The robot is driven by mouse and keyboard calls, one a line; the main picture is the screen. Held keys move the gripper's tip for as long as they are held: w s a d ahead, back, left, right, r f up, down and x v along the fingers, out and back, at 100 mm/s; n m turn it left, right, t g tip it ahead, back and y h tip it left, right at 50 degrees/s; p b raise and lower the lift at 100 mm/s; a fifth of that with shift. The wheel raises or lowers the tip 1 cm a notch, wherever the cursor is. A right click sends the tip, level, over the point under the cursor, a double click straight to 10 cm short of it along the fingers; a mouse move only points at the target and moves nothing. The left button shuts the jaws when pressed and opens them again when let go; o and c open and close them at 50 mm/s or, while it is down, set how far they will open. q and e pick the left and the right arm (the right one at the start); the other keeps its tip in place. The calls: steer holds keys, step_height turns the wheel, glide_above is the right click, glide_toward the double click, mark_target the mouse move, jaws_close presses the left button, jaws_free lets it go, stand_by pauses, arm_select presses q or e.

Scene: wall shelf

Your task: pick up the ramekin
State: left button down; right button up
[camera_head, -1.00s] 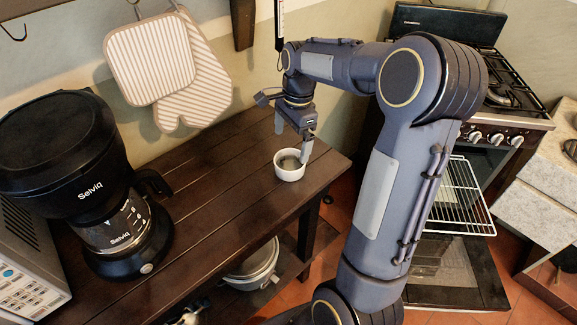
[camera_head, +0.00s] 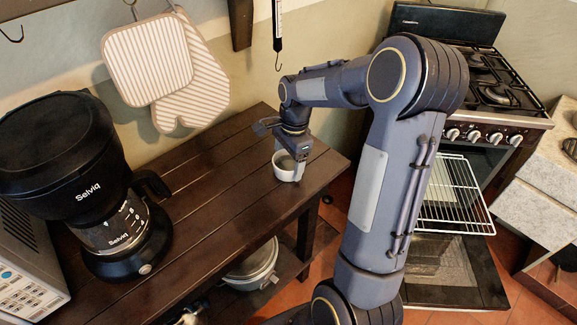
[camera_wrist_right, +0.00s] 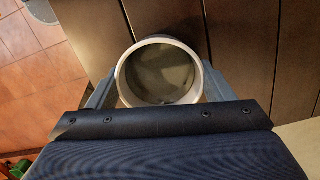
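The white ramekin (camera_head: 284,172) stands upright near the right end of the dark wooden table. My right gripper (camera_head: 295,163) is low over it, with one finger in front of its right side; the other finger is hard to make out. In the right wrist view, the ramekin (camera_wrist_right: 160,70) is seen from above, empty, with a pale rim and grey inside. The right gripper's fingers (camera_wrist_right: 159,82) stand apart outside its left and right sides, very close to the wall. Contact is not clear. My left gripper is not in view.
A black coffee maker (camera_head: 110,190) stands on the table (camera_head: 205,210) at the left, with a microwave beside it. Oven mitts (camera_head: 165,65) hang on the wall behind. A pot (camera_head: 255,268) sits on the lower shelf. A stove with its oven open is at the right.

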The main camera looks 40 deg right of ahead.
steer(key=c, duration=0.5)
steer(key=shift+r, duration=0.15)
steer(key=shift+c, duration=0.2)
